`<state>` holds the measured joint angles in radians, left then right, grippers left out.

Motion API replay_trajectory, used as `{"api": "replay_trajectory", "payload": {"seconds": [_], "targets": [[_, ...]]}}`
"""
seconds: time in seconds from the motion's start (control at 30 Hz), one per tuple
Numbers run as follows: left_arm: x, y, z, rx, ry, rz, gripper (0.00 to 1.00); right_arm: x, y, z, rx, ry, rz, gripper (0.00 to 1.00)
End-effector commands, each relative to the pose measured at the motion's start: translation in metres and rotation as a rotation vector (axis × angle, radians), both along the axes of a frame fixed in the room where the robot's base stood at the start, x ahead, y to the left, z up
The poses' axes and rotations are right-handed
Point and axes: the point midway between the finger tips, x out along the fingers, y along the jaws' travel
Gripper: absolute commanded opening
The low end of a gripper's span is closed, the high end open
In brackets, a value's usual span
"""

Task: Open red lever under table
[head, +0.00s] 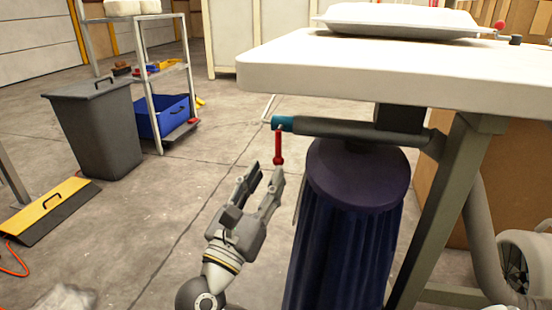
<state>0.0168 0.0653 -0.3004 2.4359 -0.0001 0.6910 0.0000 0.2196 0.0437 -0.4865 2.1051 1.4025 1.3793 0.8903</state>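The red lever (278,149) hangs down from a blue collar at the end of a grey pipe (345,129) under the white table (400,78). My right gripper (268,174) is just below the lever, its fingers pointing up and spread apart. One fingertip is close to the lever's lower end; I cannot tell whether they touch. Nothing shows between the fingers. My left gripper is not in view.
A dark blue cylindrical bag (345,240) with a purple top stands under the pipe, right of my gripper. A table leg (440,205) is further right. A grey bin (97,125) and shelf stand at left.

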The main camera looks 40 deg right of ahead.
Motion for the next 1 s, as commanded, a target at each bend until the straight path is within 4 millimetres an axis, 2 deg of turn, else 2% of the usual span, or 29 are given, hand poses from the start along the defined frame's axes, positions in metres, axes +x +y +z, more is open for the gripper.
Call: {"api": "replay_trajectory", "payload": {"seconds": [0.1,0.33,0.5,0.77,1.0], "targets": [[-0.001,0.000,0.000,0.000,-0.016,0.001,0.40,0.010,-0.020,0.009,-0.003,-0.004,-0.002,0.33],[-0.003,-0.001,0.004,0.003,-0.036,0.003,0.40,0.026,-0.047,0.022,-0.004,-0.001,-0.001,0.33],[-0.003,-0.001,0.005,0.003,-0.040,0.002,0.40,0.030,-0.054,0.026,-0.003,0.001,-0.001,0.33],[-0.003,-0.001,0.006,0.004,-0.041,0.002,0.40,0.031,-0.055,0.026,-0.003,0.001,0.000,0.33],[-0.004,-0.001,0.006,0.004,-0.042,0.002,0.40,0.031,-0.055,0.026,-0.003,0.001,-0.001,0.02]]}}
